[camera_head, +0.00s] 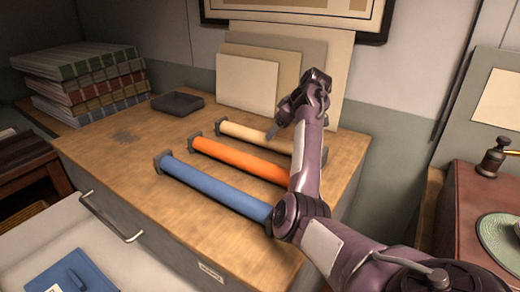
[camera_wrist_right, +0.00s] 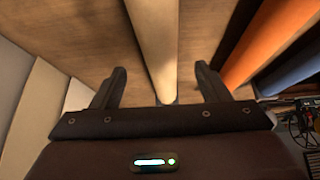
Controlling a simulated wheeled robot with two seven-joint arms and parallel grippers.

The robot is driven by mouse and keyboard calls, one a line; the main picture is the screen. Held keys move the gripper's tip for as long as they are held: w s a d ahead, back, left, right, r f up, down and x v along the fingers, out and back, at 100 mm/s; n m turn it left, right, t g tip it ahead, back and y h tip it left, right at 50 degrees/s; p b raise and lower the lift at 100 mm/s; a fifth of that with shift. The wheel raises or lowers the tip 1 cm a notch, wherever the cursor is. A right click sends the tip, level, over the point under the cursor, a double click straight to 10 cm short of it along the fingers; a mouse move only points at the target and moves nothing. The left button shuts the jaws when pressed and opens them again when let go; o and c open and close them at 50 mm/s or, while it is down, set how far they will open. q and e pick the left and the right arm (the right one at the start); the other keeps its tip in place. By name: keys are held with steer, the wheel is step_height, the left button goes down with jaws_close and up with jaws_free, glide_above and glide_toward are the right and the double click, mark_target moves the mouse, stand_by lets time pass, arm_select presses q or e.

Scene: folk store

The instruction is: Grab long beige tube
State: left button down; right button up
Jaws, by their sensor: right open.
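The long beige tube (camera_head: 252,135) lies on the wooden cabinet top, farthest back of three parallel tubes with dark end caps. My right arm reaches in from the lower right, and its gripper (camera_head: 277,128) is over the beige tube near its middle. In the right wrist view the open right gripper (camera_wrist_right: 160,85) has its two dark fingers on either side of the beige tube (camera_wrist_right: 157,45), with gaps between. Contact with the tube is not visible. My left gripper is not in view.
An orange tube (camera_head: 240,160) and a blue tube (camera_head: 215,190) lie in front. Beige boards (camera_head: 247,85) lean on the wall behind. A dark flat box (camera_head: 177,103) and stacked binders (camera_head: 85,80) are at left. The cabinet top (camera_head: 110,160) is clear at front left.

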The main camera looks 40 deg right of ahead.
mark_target(267, 141)
steer(key=x, duration=0.2)
steer(key=shift+w+a+f+p, duration=0.15)
steer(key=shift+w+f+p, duration=0.05)
steer(key=shift+p, duration=0.15)
steer(key=x, duration=0.3)
steer(key=shift+w+a+f+p, duration=0.1)
steer(key=shift+w+f+p, duration=0.15)
steer(key=shift+w+p, duration=0.15)
steer(key=shift+w+f, duration=0.2)
steer(key=shift+f, duration=0.25)
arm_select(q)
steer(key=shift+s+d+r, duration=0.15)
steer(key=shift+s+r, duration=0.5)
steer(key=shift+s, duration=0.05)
arm_select(e)
steer(key=c, duration=1.2)
steer(key=shift+r, duration=0.2)
